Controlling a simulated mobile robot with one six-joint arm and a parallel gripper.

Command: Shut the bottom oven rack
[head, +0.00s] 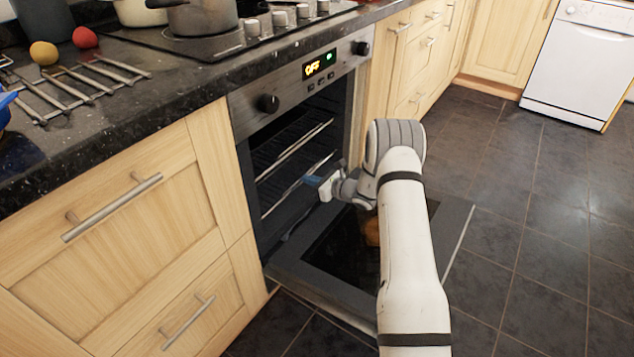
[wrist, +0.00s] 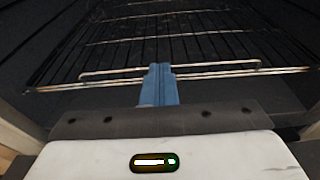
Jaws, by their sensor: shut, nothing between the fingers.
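The oven (head: 291,122) is open, with its door (head: 310,270) folded down flat. Two wire racks show inside, an upper one (head: 290,148) and the bottom one (head: 283,200). The bottom rack's front bar runs close behind my gripper (head: 312,181), whose blue fingers are shut and empty at the oven mouth. In the wrist view, the shut fingers (wrist: 158,80) point at the front bar of a rack (wrist: 215,72) and overlap its middle. I cannot tell whether they touch it. The rack's wires run back into the dark cavity.
A brown item (head: 372,231) lies on the door, partly hidden by my arm. The counter (head: 150,100) above holds a pot (head: 203,16), a wire stand (head: 80,85), and a yellow ball and a red ball. Tiled floor (head: 540,230) is clear at right.

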